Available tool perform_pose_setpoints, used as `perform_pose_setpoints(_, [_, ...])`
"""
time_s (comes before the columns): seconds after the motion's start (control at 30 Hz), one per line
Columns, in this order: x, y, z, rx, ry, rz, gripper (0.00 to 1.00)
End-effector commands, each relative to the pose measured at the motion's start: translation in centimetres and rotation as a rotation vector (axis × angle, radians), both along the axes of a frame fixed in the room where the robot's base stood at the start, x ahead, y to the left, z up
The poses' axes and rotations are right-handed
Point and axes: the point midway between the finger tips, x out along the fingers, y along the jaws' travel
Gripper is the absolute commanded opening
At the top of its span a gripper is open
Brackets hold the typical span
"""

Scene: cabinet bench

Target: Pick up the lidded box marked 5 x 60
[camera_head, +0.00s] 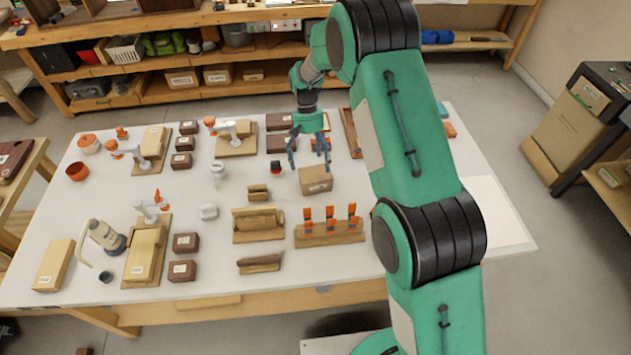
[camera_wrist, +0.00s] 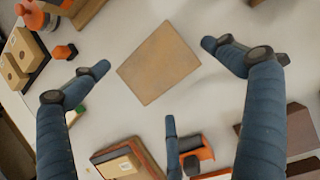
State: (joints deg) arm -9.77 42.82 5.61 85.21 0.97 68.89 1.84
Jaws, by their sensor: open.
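A tan cardboard-like box (camera_head: 316,181) with a small label on its front stands on the white table, just right of and below my gripper in the head view. The label is too small to read, so I cannot confirm 5 x 60. My gripper (camera_head: 309,163) hangs above the table close to this box, fingers pointing down. In the wrist view, the flat tan top of a box (camera_wrist: 158,63) lies between the spread fingers of my open gripper (camera_wrist: 155,75). Nothing is held, and no finger clearly touches the box.
Orange-handled tools stand in a wooden rack (camera_head: 331,237) in front of the box. A small red-and-black item (camera_head: 275,167) is to its left. Dark brown labelled boxes (camera_head: 185,243) and a wooden holder (camera_head: 258,224) stand further left. A white sheet (camera_head: 492,215) lies clear at right.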

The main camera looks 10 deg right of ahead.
Motion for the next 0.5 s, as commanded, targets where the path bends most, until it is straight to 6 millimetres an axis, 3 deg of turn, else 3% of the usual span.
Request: perform_pose_setpoints(0.5, [-0.34, -0.05, -0.79, 0.000, 0.000, 0.000, 1.00])
